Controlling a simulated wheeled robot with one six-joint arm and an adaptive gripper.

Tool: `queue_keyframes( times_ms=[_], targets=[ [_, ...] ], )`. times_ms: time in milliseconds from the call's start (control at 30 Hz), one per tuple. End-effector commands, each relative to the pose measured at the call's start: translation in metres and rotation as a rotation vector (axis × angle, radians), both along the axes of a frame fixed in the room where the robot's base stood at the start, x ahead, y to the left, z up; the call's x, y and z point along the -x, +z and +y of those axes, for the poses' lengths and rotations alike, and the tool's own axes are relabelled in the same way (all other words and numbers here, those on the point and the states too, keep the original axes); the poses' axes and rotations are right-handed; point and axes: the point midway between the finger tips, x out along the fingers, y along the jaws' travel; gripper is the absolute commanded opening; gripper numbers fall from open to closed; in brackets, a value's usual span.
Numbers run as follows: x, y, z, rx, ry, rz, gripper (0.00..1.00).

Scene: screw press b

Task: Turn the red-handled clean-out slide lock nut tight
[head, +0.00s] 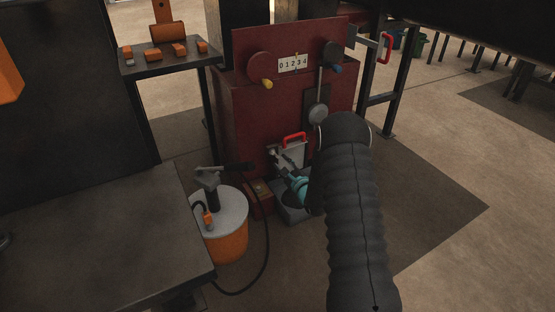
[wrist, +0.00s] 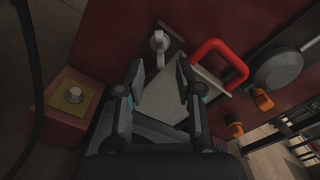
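The clean-out slide is a pale grey plate (wrist: 165,98) with a red loop handle (wrist: 222,58), low on the front of the dark red machine. Its red handle also shows in the head view (head: 294,137). A grey lock nut with a lever-like tab (wrist: 160,44) sits on a dark bracket left of the handle; in the head view it is small and hard to make out. My gripper (wrist: 159,76) is open, its two fingers apart with nothing between them. The fingertips point toward the nut and appear just short of it. The plate shows between and beyond the fingers.
A red block with a bolt on a yellow plate (wrist: 75,94) stands left of the gripper. A grey bin (head: 291,212) lies below the slide. An orange drum (head: 231,242) with a pump and black hose stands at left. Bare floor (head: 430,240) lies right.

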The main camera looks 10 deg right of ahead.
Motion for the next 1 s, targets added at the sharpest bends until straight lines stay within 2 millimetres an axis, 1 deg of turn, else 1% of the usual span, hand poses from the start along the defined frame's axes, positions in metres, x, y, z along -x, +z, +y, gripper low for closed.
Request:
queue_keyframes(
  times_ms=[33,200,400,600,1000],
  targets=[
    [0.011,0.000,-0.004,-0.001,-0.001,0.002,0.35],
    [0.041,0.000,-0.013,-0.001,-0.001,0.002,0.35],
    [0.063,0.000,-0.020,0.000,0.000,0.000,0.35],
    [0.070,0.000,-0.022,0.000,0.001,0.000,0.35],
    [0.070,0.000,-0.022,0.000,0.001,-0.001,0.35]
  ],
)
